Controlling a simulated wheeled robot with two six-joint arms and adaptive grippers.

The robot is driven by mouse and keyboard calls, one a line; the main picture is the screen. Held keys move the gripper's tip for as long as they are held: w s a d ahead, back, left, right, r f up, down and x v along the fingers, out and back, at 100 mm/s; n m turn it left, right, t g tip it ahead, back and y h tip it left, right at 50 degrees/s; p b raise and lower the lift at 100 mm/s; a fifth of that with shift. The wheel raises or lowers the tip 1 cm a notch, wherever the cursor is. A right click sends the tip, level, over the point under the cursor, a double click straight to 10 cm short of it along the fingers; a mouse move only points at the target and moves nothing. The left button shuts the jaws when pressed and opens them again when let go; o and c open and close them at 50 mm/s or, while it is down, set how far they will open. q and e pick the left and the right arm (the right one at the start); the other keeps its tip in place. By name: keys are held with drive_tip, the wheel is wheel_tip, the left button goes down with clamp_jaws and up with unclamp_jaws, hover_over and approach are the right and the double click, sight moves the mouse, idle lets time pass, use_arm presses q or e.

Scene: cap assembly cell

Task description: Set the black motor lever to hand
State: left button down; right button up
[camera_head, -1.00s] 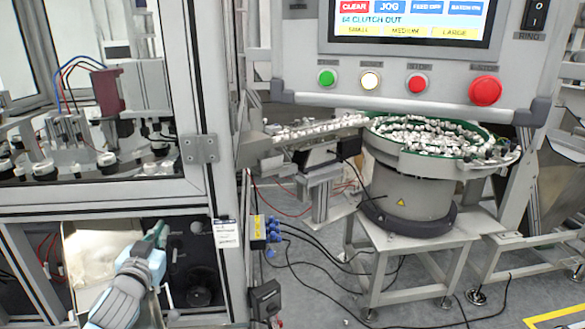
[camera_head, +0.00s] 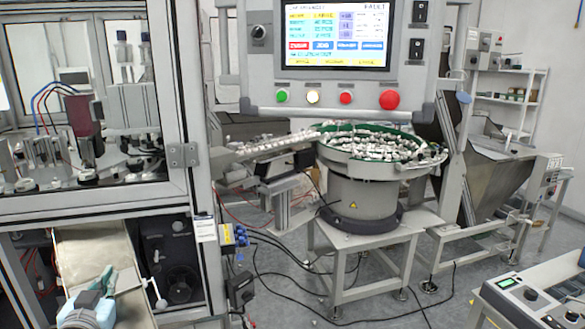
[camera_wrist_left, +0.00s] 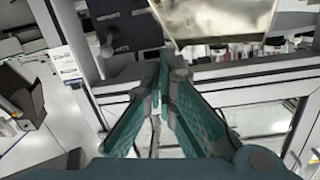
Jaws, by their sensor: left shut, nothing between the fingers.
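My left gripper (camera_head: 100,284) is at the lower left of the head view, in front of the pale metal chute (camera_head: 95,250). Its teal fingers are shut and empty; they also show in the left wrist view (camera_wrist_left: 162,78). A black panel (camera_head: 178,240) with a round dark part is right of the gripper, inside the lower cabinet opening. A small light lever-like part (camera_head: 155,290) shows at the panel's left edge, apart from the fingers. The black panel also shows in the left wrist view (camera_wrist_left: 132,32), beyond the fingertips. I cannot clearly pick out a black motor lever. My right gripper is not in view.
The cabinet frame post (camera_head: 178,110) stands right of the opening. A small dark box (camera_head: 240,290) and hanging cables are beside it. A bowl feeder (camera_head: 365,185) on a stand is at the centre, below a control panel with a lit screen (camera_head: 335,40). Open floor lies in front.

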use_arm(q)
drive_tip(key=s+d+f+g+h, duration=0.1)
drive_tip(key=s+d+f+g, duration=0.3)
drive_tip(key=f, duration=0.4)
drive_tip(key=s+d+f+g, duration=0.2)
drive_tip(key=s+d+f, duration=0.2)
drive_tip(key=s+f, duration=0.35)
drive_tip(key=s+d+f+m+g+h, duration=0.1)
drive_tip(key=s+d+f+g, duration=0.3)
drive_tip(key=s, duration=0.6)
drive_tip(key=s+d+f+m+g+h, duration=0.1)
drive_tip(key=s+d+f+g+h, duration=0.3)
drive_tip(key=s, duration=0.6)
wheel_tip(320, 180, down, 20)
drive_tip(key=s+y, duration=0.1)
drive_tip(key=y, duration=0.1)
drive_tip(key=s+a+f+g, duration=0.1)
drive_tip(key=s+f, duration=1.3)
drive_tip(key=shift+s, duration=0.3)
